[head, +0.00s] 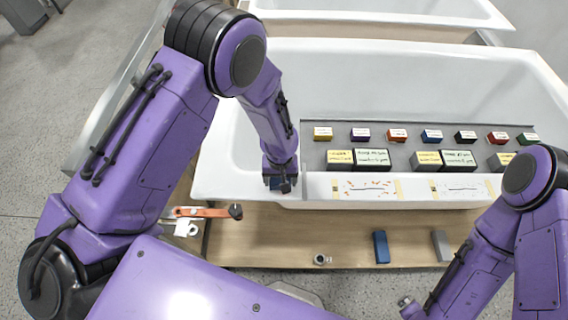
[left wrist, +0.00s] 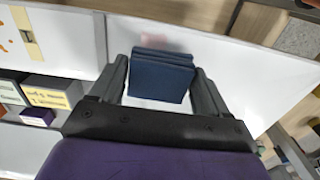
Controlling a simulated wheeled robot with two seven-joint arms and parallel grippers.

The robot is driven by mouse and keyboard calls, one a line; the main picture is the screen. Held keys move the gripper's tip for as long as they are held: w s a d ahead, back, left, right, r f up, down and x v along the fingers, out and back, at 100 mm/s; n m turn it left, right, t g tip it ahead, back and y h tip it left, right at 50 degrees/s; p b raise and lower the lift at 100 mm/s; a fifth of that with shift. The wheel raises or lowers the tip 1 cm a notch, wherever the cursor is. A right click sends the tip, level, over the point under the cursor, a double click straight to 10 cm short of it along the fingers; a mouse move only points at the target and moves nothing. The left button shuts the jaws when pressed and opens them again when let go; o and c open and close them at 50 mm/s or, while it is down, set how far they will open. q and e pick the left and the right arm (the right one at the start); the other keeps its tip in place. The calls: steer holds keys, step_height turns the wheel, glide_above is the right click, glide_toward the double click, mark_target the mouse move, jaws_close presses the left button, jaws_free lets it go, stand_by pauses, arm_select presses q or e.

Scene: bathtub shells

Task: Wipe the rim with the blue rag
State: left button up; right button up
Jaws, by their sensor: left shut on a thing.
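My left gripper (head: 280,184) is over the front left part of the white tub rim (head: 240,188). In the left wrist view its two fingers are shut on the folded dark blue rag (left wrist: 162,75). The rag lies against or just above the white rim surface (left wrist: 255,80); I cannot tell if it touches. A faint pinkish smudge (left wrist: 152,43) shows on the rim just beyond the rag. My right gripper (head: 408,305) is low at the right of the head view, away from the rim; its fingers are too unclear to tell.
A grey tray (head: 315,146) with several small coloured labelled boxes spans the tub. Taped, marked patches (head: 370,188) lie on the rim to the right. On the wooden shelf are a blue block (head: 381,247), a grey block (head: 440,245) and a small ring (head: 322,259). An orange-handled tool (head: 203,212) lies left.

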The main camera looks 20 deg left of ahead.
arm_select(q)
step_height(320, 180, up, 2)
steer(key=shift+s+a+p, duration=0.15)
steer(key=shift+p, duration=0.3)
steer(key=shift+r+p, duration=0.45)
steer(key=shift+r, duration=1.35)
arm_select(e)
steer(key=shift+s+r, duration=0.15)
steer(key=shift+r, duration=0.95)
